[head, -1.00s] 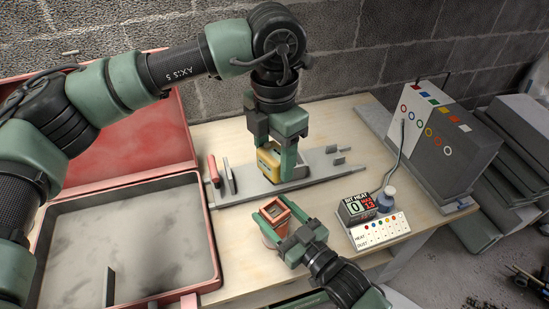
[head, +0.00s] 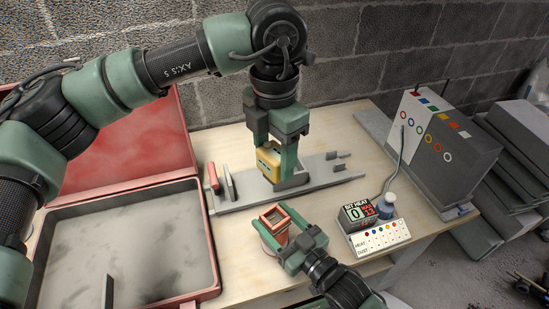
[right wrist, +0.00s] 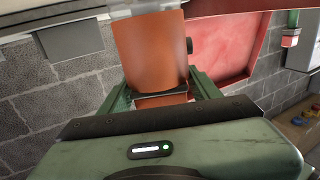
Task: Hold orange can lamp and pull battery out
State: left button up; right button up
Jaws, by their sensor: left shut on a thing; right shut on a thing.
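The orange can lamp (head: 275,226) is in my right gripper (head: 281,238) at the front middle of the table. Its top shows a square, hollow-looking opening. In the right wrist view its orange round body (right wrist: 150,52) stands out between the green fingers. My left gripper (head: 274,161) is shut on a yellow block with a dark face, which looks like the battery (head: 268,160). The battery is apart from the lamp, behind it in the head view, over the grey rack. The fingers hide part of the battery. I cannot tell whether it touches the rack.
The grey rack (head: 325,170) has upright pieces and a red-handled item (head: 213,178) at its left end. An open red case (head: 215,255) fills the left.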

pick_arm(q)
jog(key=shift+r, duration=2.1)
pick_arm(e)
jog(key=o, duration=1.8)
